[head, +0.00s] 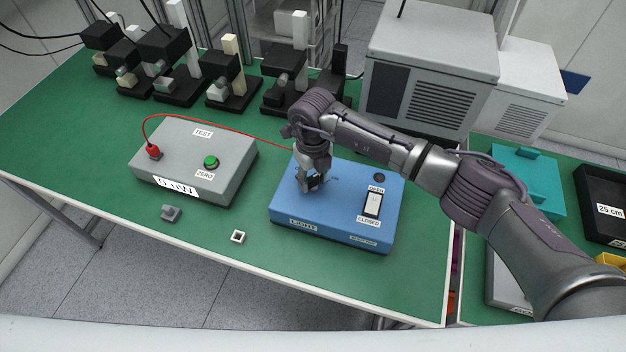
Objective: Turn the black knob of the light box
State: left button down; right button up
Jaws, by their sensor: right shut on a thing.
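The blue light box (330,226) stands on the green table, with a "LIGHT" label on its front. My right gripper (311,186) points down over the left part of its top and is shut on the black knob, which is mostly hidden by the fingers. A black-and-white switch (373,204) sits on the right of the box top between "OPEN" and "CLOSED" labels. A dark round spot (379,178) is near the back right corner of the top. My left gripper is not in view.
A grey test box (190,165) with a green button and red plug stands left; its red cable runs behind my gripper. A small grey part (171,213) and white square piece (238,237) lie in front. Black devices (232,90) and a large grey unit (430,65) stand behind.

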aim_at(313, 177)
jog(key=n+b, duration=1.3)
jog(key=b, duration=0.5)
jog(key=shift+f+b, duration=0.2)
jog(key=shift+b, duration=0.2)
jog(key=shift+r+n+b, duration=0.2)
jog(key=shift+n+b, duration=1)
jog(key=shift+n, duration=0.5)
jog(key=shift+r, duration=0.1)
jog(key=o, duration=1.1)
jog(key=shift+o, duration=0.2)
notch_tip(313, 177, up, 12)
